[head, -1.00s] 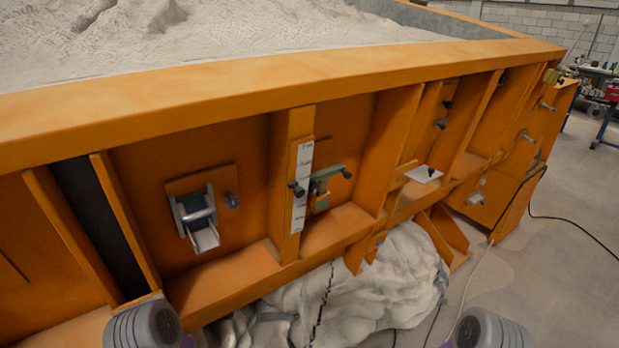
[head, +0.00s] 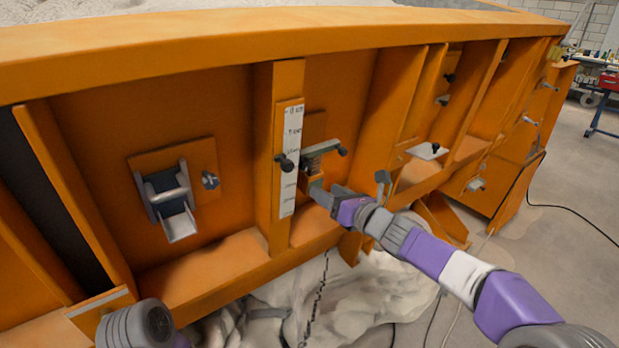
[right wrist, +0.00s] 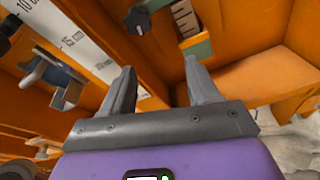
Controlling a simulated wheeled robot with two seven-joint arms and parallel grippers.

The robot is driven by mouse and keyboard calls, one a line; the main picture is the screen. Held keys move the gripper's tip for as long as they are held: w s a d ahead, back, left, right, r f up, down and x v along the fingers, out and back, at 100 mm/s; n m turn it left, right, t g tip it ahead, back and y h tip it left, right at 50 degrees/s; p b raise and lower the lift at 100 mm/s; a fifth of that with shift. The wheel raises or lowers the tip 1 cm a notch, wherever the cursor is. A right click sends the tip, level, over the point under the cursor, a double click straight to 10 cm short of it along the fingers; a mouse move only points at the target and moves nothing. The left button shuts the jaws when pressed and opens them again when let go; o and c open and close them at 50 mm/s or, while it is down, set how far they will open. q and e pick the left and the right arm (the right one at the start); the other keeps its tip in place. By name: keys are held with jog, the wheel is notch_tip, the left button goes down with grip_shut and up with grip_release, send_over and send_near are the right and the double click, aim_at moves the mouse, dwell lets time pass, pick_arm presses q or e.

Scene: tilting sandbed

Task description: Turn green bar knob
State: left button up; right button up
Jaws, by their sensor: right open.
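The green bar knob (head: 322,147) is on the orange side panel of the sandbed, just right of a white scale strip. Its bar is tilted slightly, with dark round ends. In the right wrist view, its green part (right wrist: 200,48) shows beyond the right fingertip, with a dark end (right wrist: 137,20) to the upper left. My right gripper (head: 317,190) is just below the knob in the head view, and hides the area under it. In the right wrist view, the right gripper's fingers (right wrist: 158,70) are apart with nothing between them. My left gripper is out of frame.
The scale strip (head: 290,160) is on an upright rib (head: 265,215) left of the knob. A metal latch (head: 168,200) and small dark knob (head: 210,180) are further left. A small white plate (head: 428,151) is to the right. Orange ribs and a lower ledge (head: 225,262) border the recess.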

aim_at(308, 165)
jog(key=w+a+r+n, duration=0.1)
jog(key=w+a+r, duration=0.1)
jog(key=w+a+r+n+p, duration=0.1)
jog(key=w+a+r+n, duration=0.1)
jog(key=w+a, duration=0.1)
jog(key=shift+r+n+y, duration=0.25)
jog(key=shift+n+y, duration=0.05)
jog(key=shift+y, duration=0.1)
jog(key=shift+d, duration=0.1)
jog(key=c, duration=1)
jog(key=shift+o, duration=0.2)
